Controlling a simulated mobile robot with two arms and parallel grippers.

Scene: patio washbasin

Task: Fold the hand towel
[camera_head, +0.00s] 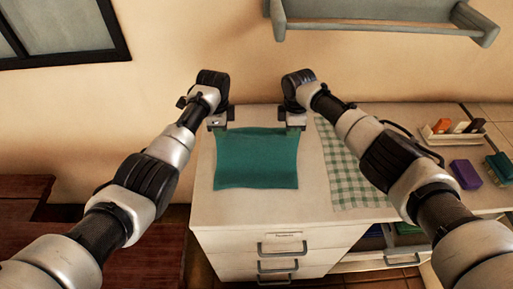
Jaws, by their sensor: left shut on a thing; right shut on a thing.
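The teal hand towel (256,163) lies spread out on the white counter top in the head view, its near edge a little back from the counter's front edge. My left gripper (219,124) is shut on the towel's far left corner. My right gripper (295,128) is shut on its far right corner. The far edge between the two grippers looks slightly raised; how far it is off the counter I cannot tell. The corners themselves are partly hidden by the fingers.
A green checked cloth (350,172) lies right of the towel on the counter (250,208). Further right are a tray (437,138) with small items, a purple block (466,174) and a green block (499,167). Drawers (283,255) are below. A rail shelf (380,25) hangs on the wall.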

